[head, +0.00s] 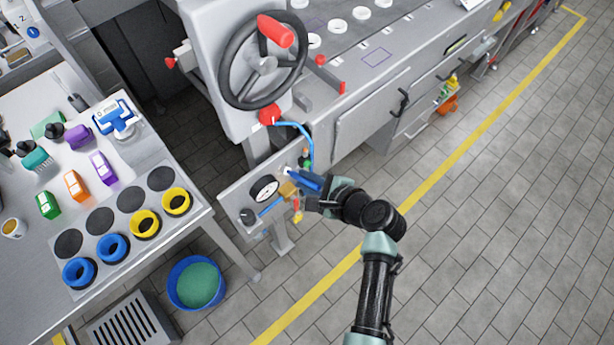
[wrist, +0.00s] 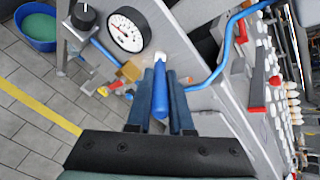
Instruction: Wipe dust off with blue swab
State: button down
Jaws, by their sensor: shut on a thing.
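My gripper (head: 313,190) is shut on the blue swab, whose blue handle shows between the fingers in the wrist view (wrist: 160,100). The swab's white tip (wrist: 160,57) points away from my gripper toward the grey panel (wrist: 185,55). In the head view the white tip (head: 287,171) is close to the panel, right of the round gauge (head: 264,189). I cannot tell whether the tip touches the panel. No dust is clearly visible; the swab and fingers hide part of the panel.
A blue hose (wrist: 238,40), a black knob (wrist: 83,17) and brass fittings (wrist: 128,71) are close to my gripper. A large handwheel (head: 262,60) stands above the panel. A table (head: 20,265) with several tools is at left, with a blue bucket (head: 174,290) on the floor. Floor at right is clear.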

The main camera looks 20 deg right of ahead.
jog(key=shift+f+b, duration=2)
jog(key=shift+f, duration=1)
notch_tip(320, 180, up, 9)
jog(key=p, duration=1)
jog(key=shift+r, duration=0.15)
notch_tip(320, 180, down, 9)
jog(key=b, duration=0.7)
jog(key=s+d+p, duration=0.1)
jog(key=s+d, duration=0.1)
jog(key=s, duration=0.3)
jog(key=shift+s+p, duration=0.35)
jog(key=shift+d, duration=0.1)
